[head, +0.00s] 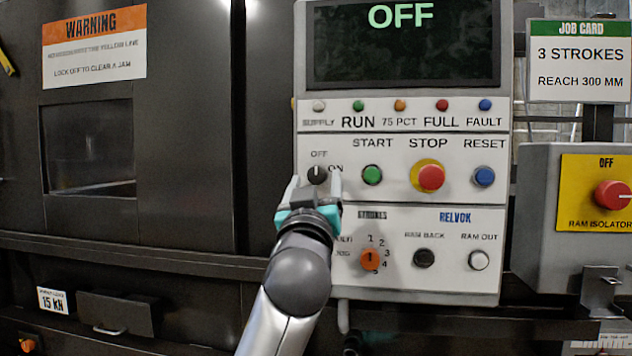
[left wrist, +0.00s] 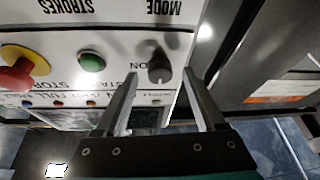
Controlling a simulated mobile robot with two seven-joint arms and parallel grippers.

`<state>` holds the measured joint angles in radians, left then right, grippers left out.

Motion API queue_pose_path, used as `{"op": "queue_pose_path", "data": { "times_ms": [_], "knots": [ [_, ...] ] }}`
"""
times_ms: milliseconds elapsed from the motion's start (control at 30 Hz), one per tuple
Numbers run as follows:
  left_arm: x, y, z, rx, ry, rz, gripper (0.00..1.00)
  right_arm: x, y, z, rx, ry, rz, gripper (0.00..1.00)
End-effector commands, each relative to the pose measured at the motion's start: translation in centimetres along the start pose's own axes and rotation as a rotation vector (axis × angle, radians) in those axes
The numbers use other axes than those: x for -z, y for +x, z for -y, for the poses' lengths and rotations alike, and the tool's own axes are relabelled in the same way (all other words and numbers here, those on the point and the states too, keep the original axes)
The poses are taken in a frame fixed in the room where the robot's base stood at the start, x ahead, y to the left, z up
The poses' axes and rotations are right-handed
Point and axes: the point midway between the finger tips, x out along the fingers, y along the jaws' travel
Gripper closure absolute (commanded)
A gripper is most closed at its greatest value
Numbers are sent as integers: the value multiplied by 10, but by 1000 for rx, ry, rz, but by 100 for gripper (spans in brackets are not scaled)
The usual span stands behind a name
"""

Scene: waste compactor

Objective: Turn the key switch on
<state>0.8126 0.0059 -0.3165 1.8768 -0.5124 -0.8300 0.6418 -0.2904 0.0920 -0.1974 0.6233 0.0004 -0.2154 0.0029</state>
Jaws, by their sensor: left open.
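The key switch (head: 317,174) is a small black round knob on the white control panel, with OFF above it and ON to its right. Its mark looks close to upright, toward OFF. The panel's display (head: 402,45) reads OFF in green. My left gripper (head: 315,181) is open at the switch, one finger on each side. In the left wrist view the knob (left wrist: 159,67) lies just beyond and between the open fingertips (left wrist: 160,78). I cannot tell whether either finger touches it. My right gripper is not in view.
Close to the right of the switch are the green START button (head: 372,175), red STOP button (head: 431,177) and blue RESET button (head: 484,177). The orange strokes dial (head: 369,258) is below. A red ram isolator knob (head: 612,195) sits on a yellow plate at the right.

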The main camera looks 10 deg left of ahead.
Motion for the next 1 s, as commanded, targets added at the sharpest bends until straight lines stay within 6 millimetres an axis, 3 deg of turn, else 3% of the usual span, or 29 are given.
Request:
{"op": "queue_pose_path", "data": {
  "times_ms": [433,1000],
  "knots": [
    [0,8,0,1,0,0,29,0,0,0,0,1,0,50],
    [0,8,0,1,1,1,93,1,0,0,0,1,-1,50]
  ]
}}
